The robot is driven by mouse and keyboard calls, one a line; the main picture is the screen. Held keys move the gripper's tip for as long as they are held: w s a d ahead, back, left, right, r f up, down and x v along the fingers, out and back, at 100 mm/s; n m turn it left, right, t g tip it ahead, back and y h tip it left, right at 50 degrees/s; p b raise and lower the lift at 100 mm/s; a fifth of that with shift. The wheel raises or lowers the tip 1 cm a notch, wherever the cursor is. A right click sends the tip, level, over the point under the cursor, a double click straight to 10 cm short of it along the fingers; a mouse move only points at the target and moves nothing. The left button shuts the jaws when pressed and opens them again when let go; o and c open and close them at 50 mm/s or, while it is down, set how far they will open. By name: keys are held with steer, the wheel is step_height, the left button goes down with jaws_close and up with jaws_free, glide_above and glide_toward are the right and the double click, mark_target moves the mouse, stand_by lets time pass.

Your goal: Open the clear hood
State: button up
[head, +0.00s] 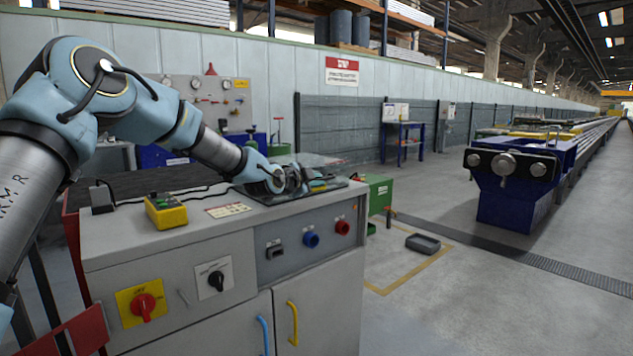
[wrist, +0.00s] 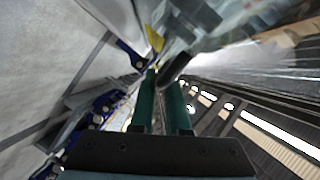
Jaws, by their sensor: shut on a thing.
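The clear hood (head: 310,159) is a see-through cover at the right rear of the grey cabinet's top, partly hidden by my arm's end. In the wrist view a blurred clear surface, likely the hood (wrist: 245,35), fills the upper right. My gripper (head: 318,184) is at the hood, above the dark base plate. In the wrist view its two green fingers (wrist: 162,82) are close together, shut on a dark piece (wrist: 176,67) at their tips, which looks like the hood's handle. How far the hood is raised cannot be told.
The grey cabinet (head: 170,268) carries a yellow box with buttons (head: 166,211) and cables on top, with knobs on its front. A green box (head: 379,194) stands behind its right end. A black tray (head: 423,243) lies on the floor. The floor toward the blue runout table (head: 515,205) is mostly clear.

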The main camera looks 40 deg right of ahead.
jaws_close()
stand_by(0.8)
